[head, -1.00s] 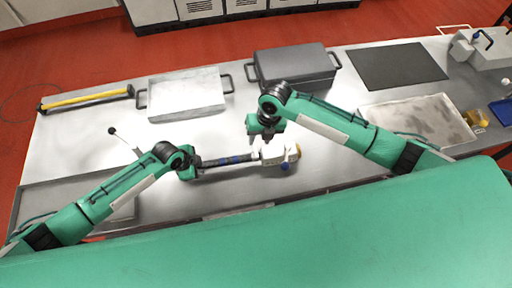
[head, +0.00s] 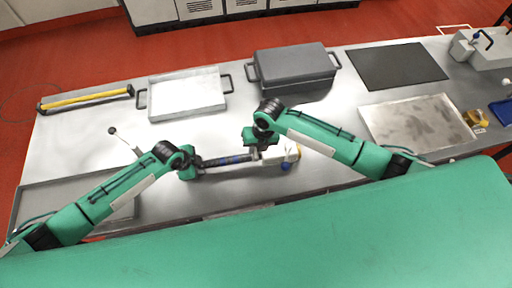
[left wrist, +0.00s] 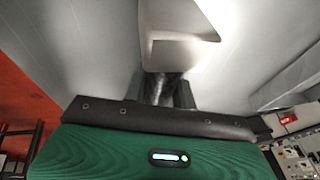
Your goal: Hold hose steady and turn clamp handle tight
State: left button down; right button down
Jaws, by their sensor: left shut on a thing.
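A dark hose (head: 222,160) with blue bands lies across the bench, left to right in the head view. Its right end meets a white fitting (head: 276,154) with a yellow end and a blue knob (head: 286,167), perhaps the clamp handle. My left gripper (head: 192,163) is shut on the hose at its left end; the left wrist view shows a dark round piece (left wrist: 160,88) between the fingers, with a pale open-sided part beyond. My right gripper (head: 257,150) is down at the hose's right end, beside the white fitting. Its fingers are too small to tell whether they touch or are open.
Behind stand a metal tray (head: 155,117) with handles and a grey lidded case (head: 294,82). A black mat (head: 397,66) and a stained tray (head: 364,112) lie to the right. A yellow bar (head: 88,99) lies at the back left. Bare bench surrounds the hose.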

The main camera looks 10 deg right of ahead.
jog(key=shift+d+m, duration=0.1)
jog(key=shift+m, duration=0.4)
jog(key=m+t, duration=0.1)
jog(key=m, duration=0.2)
jog(key=shift+f+m, duration=0.1)
jog(key=shift+m, duration=0.3)
jog(key=m, duration=0.4)
jog(key=shift+s+t+h, duration=0.1)
jog(key=shift+t+h, duration=0.2)
jog(key=shift+m, duration=0.9)
jog(key=shift+s+f+m+h, duration=0.15)
jog(key=shift+m+h, duration=0.25)
jog(key=shift+m, duration=0.9)
jog(key=shift+a+m+t+h, duration=0.2)
jog(key=shift+m+t+h, duration=0.15)
jog(key=shift+m, duration=1.65)
dwell(1.9)
